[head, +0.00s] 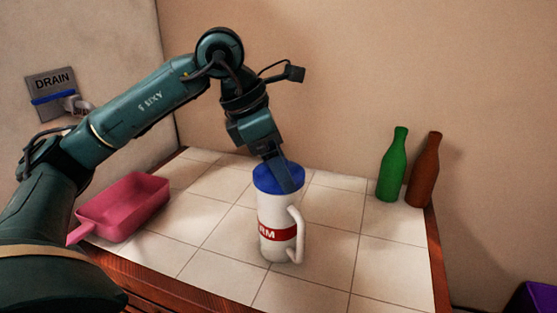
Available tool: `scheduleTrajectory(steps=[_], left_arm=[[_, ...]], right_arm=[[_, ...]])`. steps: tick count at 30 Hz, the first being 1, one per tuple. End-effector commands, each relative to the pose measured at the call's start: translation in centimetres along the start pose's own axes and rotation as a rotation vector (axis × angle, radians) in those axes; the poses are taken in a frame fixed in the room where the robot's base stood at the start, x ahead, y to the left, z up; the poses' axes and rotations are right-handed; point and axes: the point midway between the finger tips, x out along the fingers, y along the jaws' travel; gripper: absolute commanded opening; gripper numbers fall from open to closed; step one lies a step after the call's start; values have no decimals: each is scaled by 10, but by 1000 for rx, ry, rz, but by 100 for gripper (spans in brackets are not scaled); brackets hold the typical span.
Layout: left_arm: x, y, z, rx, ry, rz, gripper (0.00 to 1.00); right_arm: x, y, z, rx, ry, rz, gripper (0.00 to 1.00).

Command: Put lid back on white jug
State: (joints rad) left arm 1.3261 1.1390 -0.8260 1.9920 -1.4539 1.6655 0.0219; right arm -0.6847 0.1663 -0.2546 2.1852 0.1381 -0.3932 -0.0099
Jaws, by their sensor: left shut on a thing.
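The white jug (273,242) stands upright on the tiled table, with a red lettered band and a white handle on its right side. The blue lid (264,180) is at the top of the jug, over its mouth. Whether it is fully seated I cannot tell. My left gripper (283,178) comes down from above and is shut on the lid, its fingers at the lid's right part and hiding some of it. My right gripper is not in view.
A pink scoop-like pan (125,205) lies at the table's left. A green bottle (393,168) and a brown bottle (423,172) stand at the back right corner. The tiled table (375,265) is clear around the jug. A drain sign (52,88) hangs on the left wall.

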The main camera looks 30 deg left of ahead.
Motion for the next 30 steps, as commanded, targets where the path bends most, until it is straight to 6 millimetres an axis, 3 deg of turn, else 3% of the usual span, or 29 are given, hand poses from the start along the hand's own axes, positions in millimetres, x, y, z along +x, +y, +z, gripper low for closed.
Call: scheduleTrajectory(steps=[25,26,30], left_arm=[[2,0,0,0,1,0,58],[2,0,0,0,1,0,82],[2,0,0,0,0,0,93]], right_arm=[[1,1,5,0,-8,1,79],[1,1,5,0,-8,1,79],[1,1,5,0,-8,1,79]])
